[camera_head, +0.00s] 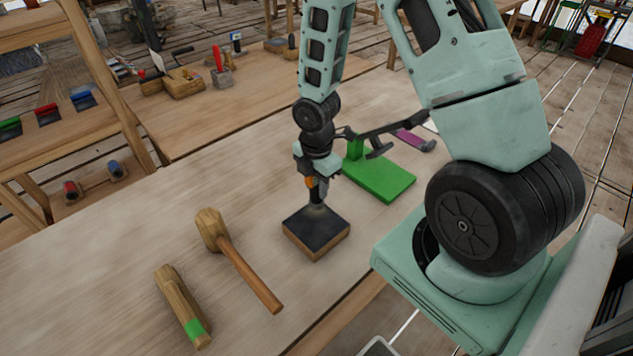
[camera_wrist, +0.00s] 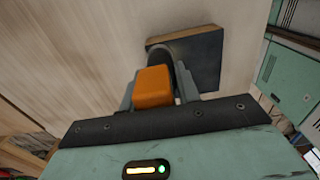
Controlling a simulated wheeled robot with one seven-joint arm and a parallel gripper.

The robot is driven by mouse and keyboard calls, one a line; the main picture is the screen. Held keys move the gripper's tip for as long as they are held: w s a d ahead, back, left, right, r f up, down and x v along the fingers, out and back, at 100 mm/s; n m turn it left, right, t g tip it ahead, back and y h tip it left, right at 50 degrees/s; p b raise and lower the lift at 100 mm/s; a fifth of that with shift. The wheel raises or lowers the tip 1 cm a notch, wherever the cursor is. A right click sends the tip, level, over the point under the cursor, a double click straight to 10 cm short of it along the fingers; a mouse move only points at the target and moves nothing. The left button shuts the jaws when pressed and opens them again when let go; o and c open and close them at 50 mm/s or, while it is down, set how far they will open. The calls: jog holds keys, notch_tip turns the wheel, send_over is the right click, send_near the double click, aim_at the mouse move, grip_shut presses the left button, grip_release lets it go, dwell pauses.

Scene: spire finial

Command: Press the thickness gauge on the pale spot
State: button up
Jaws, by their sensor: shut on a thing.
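My gripper (camera_head: 312,186) points down over a square block with a dark top (camera_head: 316,232) on the workbench. It is shut on the orange thickness gauge (camera_wrist: 153,87), which also shows as a small orange patch in the head view (camera_head: 310,182). The gauge's dark lower end reaches down to the back part of the block's top; I cannot tell whether it touches. A faint paler patch (camera_head: 316,211) shows around that lower end, partly hidden by it. In the wrist view the dark block (camera_wrist: 205,58) lies beyond the gauge, partly covered by it.
A green stand (camera_head: 385,181) stands on the bench right behind the block. A wooden mallet (camera_head: 243,262) and a wooden piece with a green band (camera_head: 182,305) lie to the left. A purple item (camera_head: 412,141) lies farther back. Bare bench (camera_head: 110,235) shows at far left.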

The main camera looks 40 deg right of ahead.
jog(key=o, duration=1.1)
jog(key=shift+o, duration=0.2)
notch_tip(320, 180, up, 17)
jog(key=p, duration=0.2)
jog(key=shift+r, duration=0.15)
jog(key=shift+a, duration=0.1)
